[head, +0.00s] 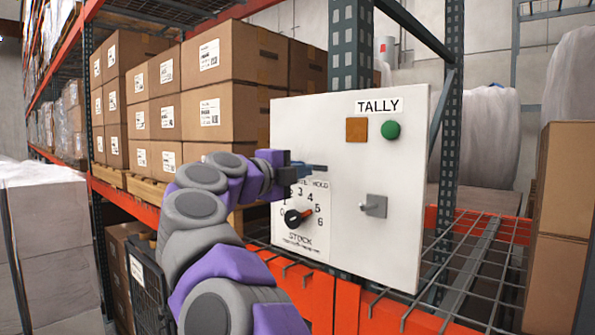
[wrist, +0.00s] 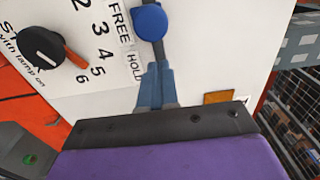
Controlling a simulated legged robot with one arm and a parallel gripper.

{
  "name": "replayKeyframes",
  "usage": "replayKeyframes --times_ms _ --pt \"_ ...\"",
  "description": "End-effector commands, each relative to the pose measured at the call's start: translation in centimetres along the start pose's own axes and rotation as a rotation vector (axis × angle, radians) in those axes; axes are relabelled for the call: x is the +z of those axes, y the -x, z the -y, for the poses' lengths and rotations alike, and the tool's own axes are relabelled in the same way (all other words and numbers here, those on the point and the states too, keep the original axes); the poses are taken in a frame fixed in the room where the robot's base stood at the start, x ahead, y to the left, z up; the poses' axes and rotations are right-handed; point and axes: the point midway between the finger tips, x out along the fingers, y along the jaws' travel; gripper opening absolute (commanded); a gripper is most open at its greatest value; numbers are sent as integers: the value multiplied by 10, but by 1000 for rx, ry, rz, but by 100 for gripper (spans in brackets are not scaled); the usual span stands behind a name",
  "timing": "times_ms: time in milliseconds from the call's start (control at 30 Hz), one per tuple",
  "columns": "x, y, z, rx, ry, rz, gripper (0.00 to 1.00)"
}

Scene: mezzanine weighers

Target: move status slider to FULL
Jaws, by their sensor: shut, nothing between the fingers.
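The status slider's round blue knob (wrist: 150,22) shows in the wrist view at the top, beside the word FREE (wrist: 120,20). The word HOLD (wrist: 134,66) is further along the track. No FULL label is readable. My gripper (wrist: 154,70) is shut and empty, its fingertips close to the knob on the HOLD side; I cannot tell whether they touch it. In the head view my gripper (head: 300,172) is at the left part of the white TALLY panel (head: 345,130), by the dark slider track (head: 317,168). My arm and gripper hide the knob there.
Below the slider is a black dial (head: 297,217) with an orange pointer and numbers. The panel also has an orange square (head: 356,130), a green button (head: 390,130) and a grey toggle (head: 374,206). Boxes (head: 225,85) stand behind on the left. A wire mesh shelf (head: 460,270) is at right.

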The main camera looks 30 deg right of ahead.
Motion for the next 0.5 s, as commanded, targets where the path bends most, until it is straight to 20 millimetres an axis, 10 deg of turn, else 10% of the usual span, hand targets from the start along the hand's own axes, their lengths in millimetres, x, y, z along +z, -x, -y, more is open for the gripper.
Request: replayKeyframes --times_ms 500 --pt "0 -14 1 0 -1 -2 0"
